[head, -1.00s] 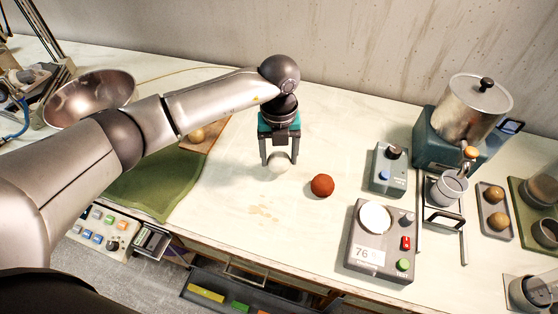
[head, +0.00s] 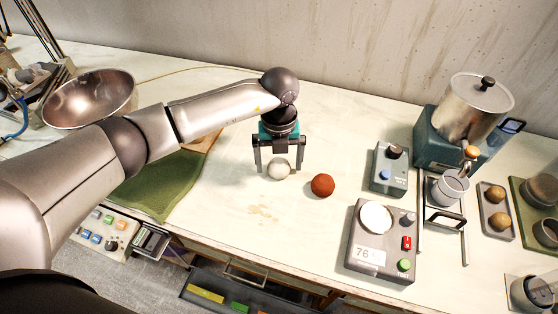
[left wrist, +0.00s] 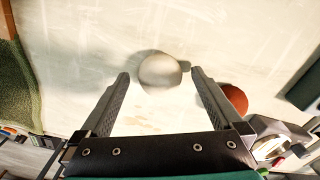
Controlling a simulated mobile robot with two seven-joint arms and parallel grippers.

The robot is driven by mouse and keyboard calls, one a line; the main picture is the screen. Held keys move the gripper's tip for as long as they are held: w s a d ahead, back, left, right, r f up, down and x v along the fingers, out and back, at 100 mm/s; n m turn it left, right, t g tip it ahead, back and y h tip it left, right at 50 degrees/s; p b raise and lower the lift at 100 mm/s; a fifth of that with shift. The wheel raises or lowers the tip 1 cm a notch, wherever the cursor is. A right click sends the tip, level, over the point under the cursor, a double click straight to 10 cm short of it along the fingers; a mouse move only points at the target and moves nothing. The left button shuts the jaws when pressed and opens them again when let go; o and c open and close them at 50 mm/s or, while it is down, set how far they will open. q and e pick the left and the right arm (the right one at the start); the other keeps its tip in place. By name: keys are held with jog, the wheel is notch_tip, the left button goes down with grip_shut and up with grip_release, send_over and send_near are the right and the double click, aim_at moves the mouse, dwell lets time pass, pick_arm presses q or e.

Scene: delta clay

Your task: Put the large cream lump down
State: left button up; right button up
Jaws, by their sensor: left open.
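The large cream lump (head: 279,169) rests on the pale worktop, left of a red-brown lump (head: 323,185). My left gripper (head: 279,174) is open above and around it, one finger to each side, with a gap to both fingers. In the left wrist view the cream lump (left wrist: 160,71) lies between and just beyond the open fingertips (left wrist: 160,72). The red-brown lump (left wrist: 235,98) shows there outside the right finger. My right gripper is not in view.
A scale (head: 364,258) with a round white plate and a small control box (head: 388,166) stand to the right. Further right are a metal pot (head: 470,108) and a tray with brown lumps (head: 497,232). A green mat (head: 157,187) and a metal bowl (head: 72,113) lie left. Worktop in front is clear.

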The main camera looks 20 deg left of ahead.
aim_at(279, 162)
pick_arm(q)
jog(key=shift+r, duration=0.1)
notch_tip(279, 162, up, 12)
jog(key=shift+p, duration=0.3)
